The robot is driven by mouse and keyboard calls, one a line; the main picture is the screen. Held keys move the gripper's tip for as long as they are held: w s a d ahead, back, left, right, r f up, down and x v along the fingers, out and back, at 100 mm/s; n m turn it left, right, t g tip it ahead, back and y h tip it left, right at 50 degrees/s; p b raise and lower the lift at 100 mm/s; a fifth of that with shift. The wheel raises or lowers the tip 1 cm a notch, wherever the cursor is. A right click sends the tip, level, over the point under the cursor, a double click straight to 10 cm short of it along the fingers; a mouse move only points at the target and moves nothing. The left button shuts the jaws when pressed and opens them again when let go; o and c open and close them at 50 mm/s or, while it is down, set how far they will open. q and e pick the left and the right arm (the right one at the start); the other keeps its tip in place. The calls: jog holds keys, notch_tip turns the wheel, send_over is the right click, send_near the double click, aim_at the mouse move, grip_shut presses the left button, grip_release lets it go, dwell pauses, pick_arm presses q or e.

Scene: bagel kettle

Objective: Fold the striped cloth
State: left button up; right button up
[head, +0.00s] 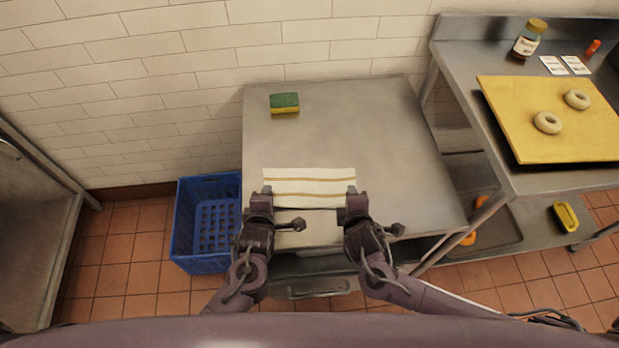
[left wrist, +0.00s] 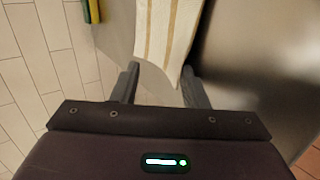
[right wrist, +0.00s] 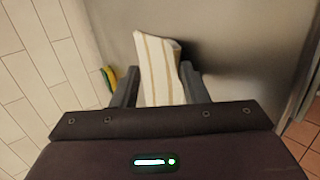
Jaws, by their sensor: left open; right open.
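The striped cloth (head: 310,174), white with tan stripes, lies on the steel table (head: 340,125) near its front. A pale patch shows below its dark front edge; I cannot tell whether it is part of the cloth. My left gripper (head: 266,190) is open at the cloth's left end; in the left wrist view the cloth (left wrist: 168,30) reaches between the fingers (left wrist: 160,70). My right gripper (head: 352,190) is open at the right end; in the right wrist view the cloth (right wrist: 158,70) lies between its fingers (right wrist: 160,72). Neither gripper visibly pinches it.
A green and yellow sponge (head: 284,103) sits at the table's back left. A blue crate (head: 207,220) stands on the floor at left. At right, a counter holds a yellow board (head: 520,100) with two bagels (head: 547,122) and a jar (head: 529,38).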

pick_arm(q)
jog(key=shift+s+r, duration=0.1)
jog(key=shift+r, duration=0.2)
pick_arm(e)
jog(key=shift+s+r, duration=0.1)
jog(key=shift+r, duration=0.25)
pick_arm(q)
jog(key=s+r, duration=0.5)
jog(key=r, duration=0.3)
jog(key=shift+s+r, duration=0.25)
jog(key=shift+s, duration=0.15)
pick_arm(e)
jog(key=s+r, duration=0.5)
jog(key=r, duration=0.3)
jog(key=shift+s+r, duration=0.2)
jog(key=shift+s, duration=0.2)
